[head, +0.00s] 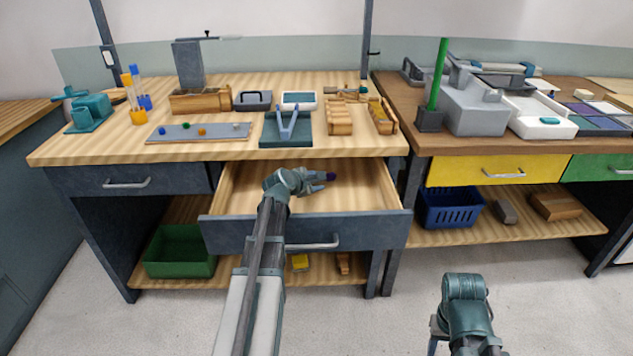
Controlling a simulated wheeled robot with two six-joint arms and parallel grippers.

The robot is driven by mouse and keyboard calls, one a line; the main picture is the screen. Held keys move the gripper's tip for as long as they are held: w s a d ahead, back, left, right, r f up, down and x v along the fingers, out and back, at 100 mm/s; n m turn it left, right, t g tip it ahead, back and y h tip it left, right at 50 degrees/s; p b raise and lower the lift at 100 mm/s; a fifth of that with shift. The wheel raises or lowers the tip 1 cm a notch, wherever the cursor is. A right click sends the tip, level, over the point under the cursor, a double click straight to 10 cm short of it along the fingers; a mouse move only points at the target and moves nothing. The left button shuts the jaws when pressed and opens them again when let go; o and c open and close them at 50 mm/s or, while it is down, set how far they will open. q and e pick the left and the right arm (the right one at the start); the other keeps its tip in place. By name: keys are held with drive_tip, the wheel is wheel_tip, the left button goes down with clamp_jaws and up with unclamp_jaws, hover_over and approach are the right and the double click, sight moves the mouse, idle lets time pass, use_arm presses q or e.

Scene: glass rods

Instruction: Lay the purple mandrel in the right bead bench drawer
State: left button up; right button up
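The right bead bench drawer (237,232) is pulled out, with a dark front and a pale wooden inside. A small purple piece (331,176), which looks like the mandrel, shows inside the drawer outline at the tip of my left gripper's upper finger. The rest of it is hidden or too small to see. My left gripper (322,181) is over the drawer interior with its fingers apart. Whether the purple piece touches the drawer floor I cannot tell. My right gripper (436,335) is low at the right, in front of the benches, and its fingers are mostly hidden.
The bench top (90,140) above carries a grey tray (220,133) with beads, a dark teal stand (285,137) and wooden racks. Another drawer (95,181) at the left is shut. A green bin (180,252) and a blue basket (450,212) sit on lower shelves.

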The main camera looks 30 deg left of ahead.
use_arm(q)
drive_tip(key=shift+r+p, duration=0.45)
drive_tip(key=shift+p, duration=0.15)
drive_tip(key=p+v, duration=0.6)
drive_tip(key=v, duration=0.6)
drive_tip(key=shift+w+r, duration=0.1)
drive_tip(key=shift+w, duration=0.05)
